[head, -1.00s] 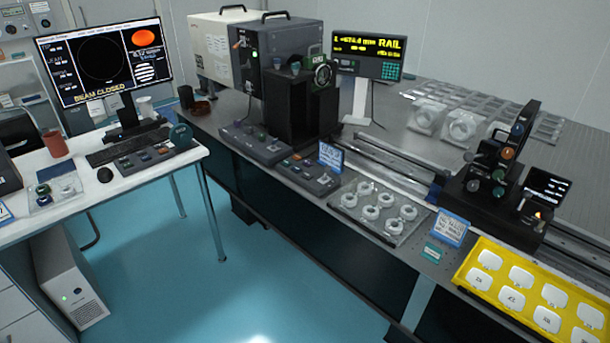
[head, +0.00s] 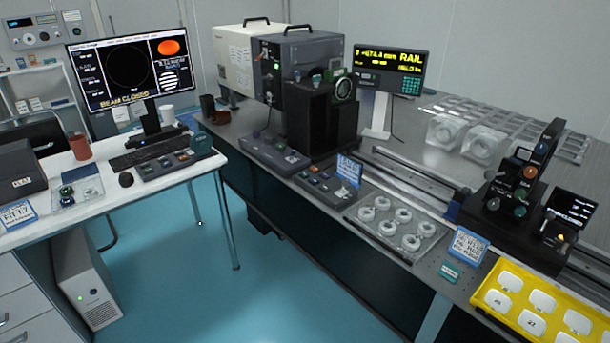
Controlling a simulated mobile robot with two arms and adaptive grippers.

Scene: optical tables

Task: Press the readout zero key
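The readout (head: 391,68) is a dark box on a white stand at the back of the optical table, in the head view. Its screen shows yellow digits and the word RAIL. A small teal keypad (head: 411,86) sits at the lower right of its face. The single keys are too small to tell apart, so I cannot pick out the zero key. Neither of my grippers is in view.
The optical table (head: 462,283) carries a black stage on a rail (head: 410,175), a tray of ring-shaped parts (head: 397,222) and a yellow tray (head: 482,298). A white desk (head: 25,232) with a monitor (head: 130,71) stands left. The blue floor (head: 240,290) between is clear.

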